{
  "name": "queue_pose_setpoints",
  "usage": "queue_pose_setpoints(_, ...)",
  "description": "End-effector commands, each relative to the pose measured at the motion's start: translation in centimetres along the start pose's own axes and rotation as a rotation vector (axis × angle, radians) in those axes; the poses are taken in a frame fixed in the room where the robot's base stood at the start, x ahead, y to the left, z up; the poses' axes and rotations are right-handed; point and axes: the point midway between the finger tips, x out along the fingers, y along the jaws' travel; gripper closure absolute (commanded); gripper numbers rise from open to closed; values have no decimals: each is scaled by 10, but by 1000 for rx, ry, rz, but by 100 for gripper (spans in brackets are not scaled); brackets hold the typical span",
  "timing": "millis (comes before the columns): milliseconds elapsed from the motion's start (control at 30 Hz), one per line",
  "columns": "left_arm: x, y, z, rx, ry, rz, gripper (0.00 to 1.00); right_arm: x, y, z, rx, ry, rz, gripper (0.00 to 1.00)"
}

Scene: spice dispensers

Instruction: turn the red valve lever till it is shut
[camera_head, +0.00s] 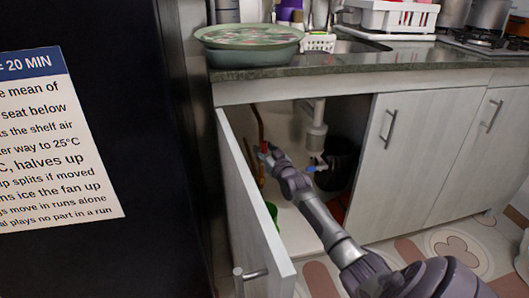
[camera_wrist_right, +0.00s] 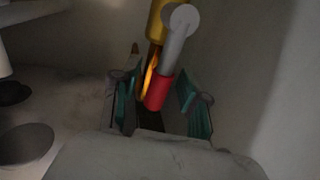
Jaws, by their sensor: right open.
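The valve lever shows in the right wrist view as a grey bar with a red sleeve (camera_wrist_right: 158,91) on its lower end. It hangs down, slightly tilted, from a round grey hub in front of a brass-coloured pipe (camera_wrist_right: 157,20). My right gripper (camera_wrist_right: 160,103) is open, with one teal-padded finger on each side of the red sleeve. I see no clear contact. In the head view my right arm reaches into the open sink cabinet, and a small red spot of the lever (camera_head: 264,146) shows at the gripper's tip. My left gripper is not in view.
The open cabinet door (camera_head: 250,210) stands left of my right arm. A white drain pipe (camera_head: 316,125), a blue-handled valve (camera_head: 317,168) and a dark bin (camera_head: 342,165) are to the right inside. A green object (camera_head: 271,211) sits low behind the door. The counter (camera_head: 300,65) overhangs above.

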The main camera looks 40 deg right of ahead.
Motion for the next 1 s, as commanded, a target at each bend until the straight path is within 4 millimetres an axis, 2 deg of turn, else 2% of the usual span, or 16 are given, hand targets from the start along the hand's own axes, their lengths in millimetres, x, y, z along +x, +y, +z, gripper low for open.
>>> queue_pose_setpoints(333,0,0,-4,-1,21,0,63,2,0,0,0,0,0,57)
queue_pose_setpoints(600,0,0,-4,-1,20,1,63,2,0,0,0,0,0,100)
queue_pose_setpoints(1000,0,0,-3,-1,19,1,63,2,0,0,4,1,0,100)
